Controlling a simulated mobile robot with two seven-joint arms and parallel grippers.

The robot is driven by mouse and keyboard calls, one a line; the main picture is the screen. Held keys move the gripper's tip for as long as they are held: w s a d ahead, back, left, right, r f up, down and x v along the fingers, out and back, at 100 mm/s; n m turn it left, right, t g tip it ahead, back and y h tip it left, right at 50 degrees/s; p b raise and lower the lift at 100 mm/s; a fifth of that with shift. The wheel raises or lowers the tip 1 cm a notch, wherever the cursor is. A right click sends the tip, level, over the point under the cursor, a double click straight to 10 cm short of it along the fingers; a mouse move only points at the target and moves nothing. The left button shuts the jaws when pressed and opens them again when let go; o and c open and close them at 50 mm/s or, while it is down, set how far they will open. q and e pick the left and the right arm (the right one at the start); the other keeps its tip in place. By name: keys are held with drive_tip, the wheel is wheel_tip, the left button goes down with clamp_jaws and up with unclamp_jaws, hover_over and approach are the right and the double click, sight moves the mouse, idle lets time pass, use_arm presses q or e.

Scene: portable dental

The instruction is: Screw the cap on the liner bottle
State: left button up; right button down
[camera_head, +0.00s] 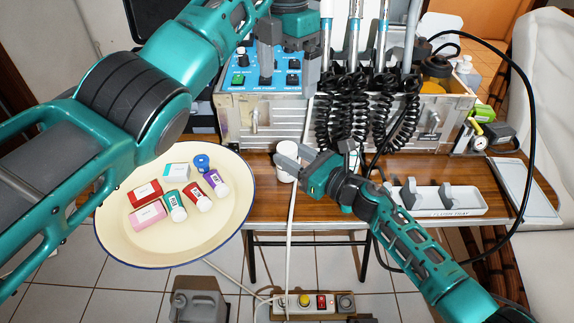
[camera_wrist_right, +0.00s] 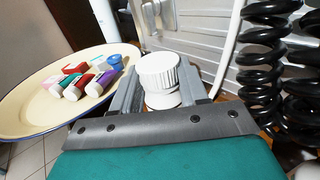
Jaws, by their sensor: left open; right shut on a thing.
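My right gripper (camera_head: 285,160) is shut on a white round piece with a ribbed top (camera_wrist_right: 158,68), above the table's front edge. A narrower white part shows below the ribbed top in the right wrist view; I cannot tell whether cap and bottle are one piece there or which is held. In the head view the white piece (camera_head: 287,177) is partly covered by the fingers. My left gripper (camera_head: 285,65) is open and empty, in front of the blue control panel. Small bottles lie on the cream tray (camera_head: 150,240): teal (camera_head: 171,199), red (camera_head: 196,194) and purple (camera_head: 211,177).
A blue round piece (camera_head: 202,162) and small boxes (camera_head: 146,191) share the tray. Black coiled hoses (camera_head: 345,110) hang right behind my right gripper. A white holder (camera_head: 440,211) stands at the right on the wooden table (camera_head: 265,200). A pale cord runs down past the table's front.

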drive_tip(key=shift+f, duration=0.1)
drive_tip(key=c, duration=0.5)
unclamp_jaws()
drive_tip(key=v, duration=1.3)
drive_tip(key=shift+a, duration=0.1)
